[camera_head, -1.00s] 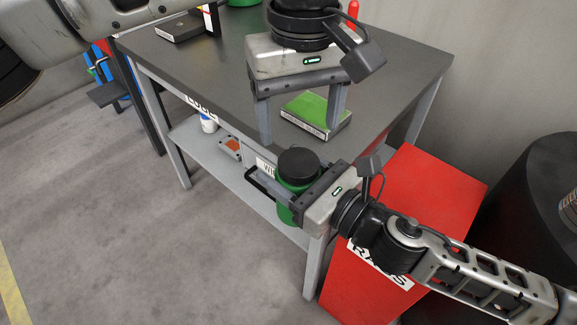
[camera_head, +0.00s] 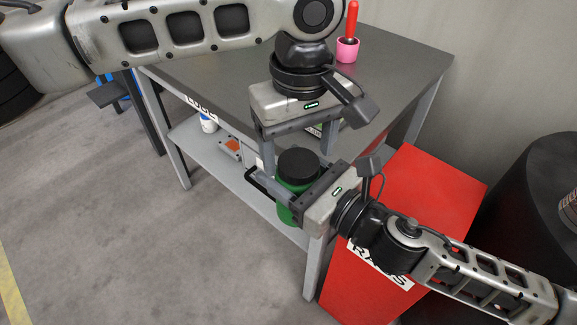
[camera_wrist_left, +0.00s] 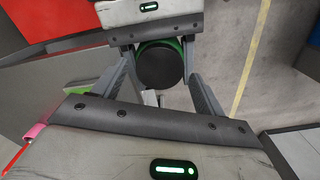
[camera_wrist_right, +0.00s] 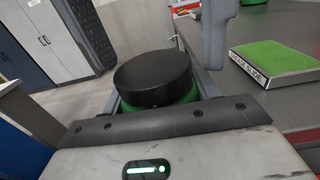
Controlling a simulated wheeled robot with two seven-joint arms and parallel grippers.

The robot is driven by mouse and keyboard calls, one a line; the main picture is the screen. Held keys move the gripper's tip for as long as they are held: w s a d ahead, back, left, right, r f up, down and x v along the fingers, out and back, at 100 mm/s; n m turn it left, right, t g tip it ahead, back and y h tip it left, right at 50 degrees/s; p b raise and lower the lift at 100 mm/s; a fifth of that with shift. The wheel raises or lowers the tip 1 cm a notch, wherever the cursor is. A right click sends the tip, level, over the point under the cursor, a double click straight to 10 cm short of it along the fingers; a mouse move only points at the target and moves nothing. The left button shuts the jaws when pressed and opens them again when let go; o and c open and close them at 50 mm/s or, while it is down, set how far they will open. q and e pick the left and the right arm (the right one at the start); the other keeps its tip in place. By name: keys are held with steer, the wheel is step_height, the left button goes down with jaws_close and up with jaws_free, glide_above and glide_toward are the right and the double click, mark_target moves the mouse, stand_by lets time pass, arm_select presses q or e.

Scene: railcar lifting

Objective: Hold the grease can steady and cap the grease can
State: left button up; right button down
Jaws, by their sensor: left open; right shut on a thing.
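The green grease can (camera_head: 286,212) is held upright off the bench's front edge, with a wide black cap (camera_head: 298,164) on its top. My right gripper (camera_head: 284,188) is shut around the can's body from the right. My left gripper (camera_head: 298,152) points down from above, open, with its fingers on either side of the cap. In the left wrist view the round black cap (camera_wrist_left: 160,66) lies between the open fingers, with a gap on both sides. The right wrist view shows the cap (camera_wrist_right: 153,80) resting over the green can; whether it is fully seated cannot be told.
The grey bench (camera_head: 400,80) carries a pink cup (camera_head: 347,50) with a red-handled tool and a green-topped box (camera_wrist_right: 275,62). A lower shelf (camera_head: 225,165) is beneath. A red rags bin (camera_head: 420,200) and a dark drum (camera_head: 530,210) stand at the right. The left floor is open.

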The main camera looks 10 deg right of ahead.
arm_select(q)
steer(key=shift+f, duration=0.65)
steer(key=c, duration=1)
steer(key=shift+m, duration=0.9)
steer(key=o, duration=1.1)
steer(key=shift+c, duration=0.2)
steer(key=shift+r, duration=2.3)
